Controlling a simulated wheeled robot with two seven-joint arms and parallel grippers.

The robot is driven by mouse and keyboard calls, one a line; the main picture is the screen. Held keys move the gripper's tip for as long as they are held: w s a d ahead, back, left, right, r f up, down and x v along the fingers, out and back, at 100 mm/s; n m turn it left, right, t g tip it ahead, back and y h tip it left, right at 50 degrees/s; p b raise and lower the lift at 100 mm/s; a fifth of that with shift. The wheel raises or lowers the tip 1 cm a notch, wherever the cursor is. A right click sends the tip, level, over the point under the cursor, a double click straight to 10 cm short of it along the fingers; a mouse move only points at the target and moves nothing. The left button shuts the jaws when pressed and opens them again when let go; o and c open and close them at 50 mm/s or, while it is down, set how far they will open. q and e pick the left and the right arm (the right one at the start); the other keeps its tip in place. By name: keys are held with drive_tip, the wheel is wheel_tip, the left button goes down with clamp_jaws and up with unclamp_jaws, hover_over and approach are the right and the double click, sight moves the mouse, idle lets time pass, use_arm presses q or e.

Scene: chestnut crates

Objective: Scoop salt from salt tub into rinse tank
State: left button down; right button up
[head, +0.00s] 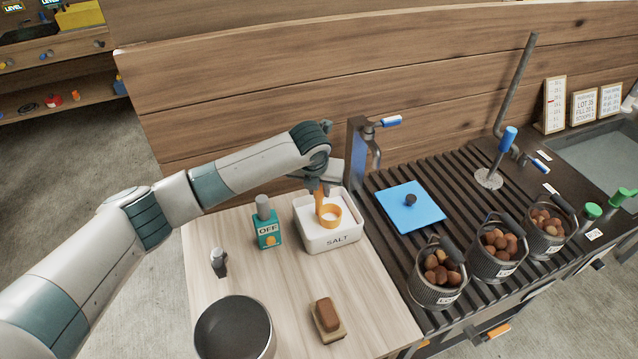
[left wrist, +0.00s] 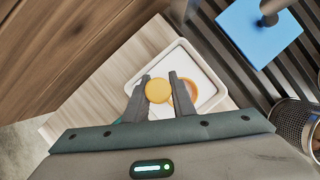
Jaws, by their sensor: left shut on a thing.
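The white salt tub (head: 332,239), labelled SALT, stands at the wooden table's right side and holds white salt. It also shows in the left wrist view (left wrist: 213,101). My left gripper (head: 319,188) is above the tub, pointing down, shut on the upright handle of an orange scoop (head: 330,216). In the left wrist view, the round orange handle end lies between the fingers (left wrist: 158,80). The scoop's ring-shaped cup is inside the tub; I cannot tell how deep it sits in the salt. No label marks the rinse tank; a grey basin (head: 600,150) is at the far right. My right gripper is out of view.
A blue lid with a dark knob (head: 410,207) lies on the dark slatted counter, before a tap (head: 376,150). Several chestnut buckets (head: 437,285) line its front. A green OFF bottle (head: 266,226), a dark pot (head: 234,328) and a brush (head: 326,318) stand on the table.

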use_arm(q)
drive_tip(key=shift+f, duration=0.85)
idle(1.1)
wheel_tip(320, 180, up, 12)
drive_tip(key=p, duration=1)
drive_tip(key=shift+r, duration=0.1)
drive_tip(key=shift+s, duration=0.15)
idle(0.6)
